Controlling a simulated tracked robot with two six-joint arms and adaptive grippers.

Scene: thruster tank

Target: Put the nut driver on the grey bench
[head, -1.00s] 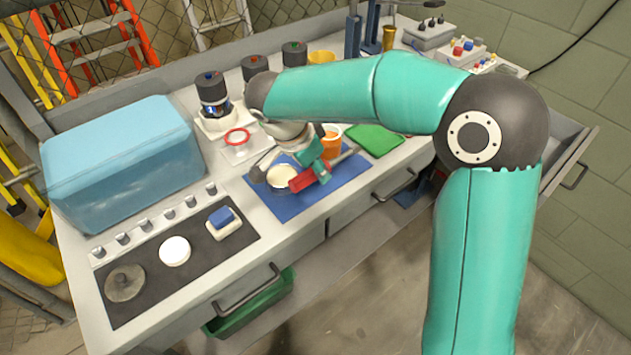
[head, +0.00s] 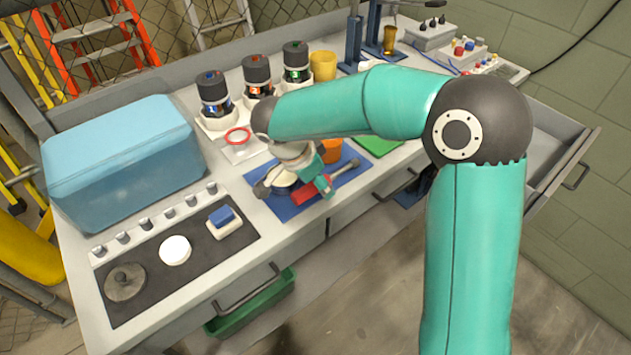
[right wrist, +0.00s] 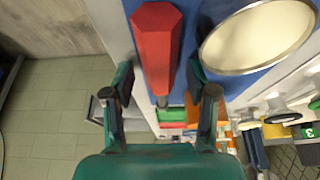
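The nut driver, with a red six-sided handle (head: 303,194), lies across the blue mat (head: 296,211) on the grey bench (head: 282,232). Its thin shaft points up and to the right in the head view. My right gripper (head: 294,184) is just over the mat, its fingers spread around the handle area. In the right wrist view the red handle (right wrist: 157,45) shows beyond and between the fingertips of the open gripper (right wrist: 160,82). I see no finger clearly touching it. A round cream-topped dish (right wrist: 258,36) is close beside the right-hand finger. My left gripper is out of view.
An orange cup (head: 329,151) and a green mat (head: 378,143) are close behind the gripper. Dark-capped bottles (head: 257,75) stand at the back. A blue cooler box (head: 120,160) and a dark panel (head: 175,262) fill the left. An open drawer (head: 560,140) is at right.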

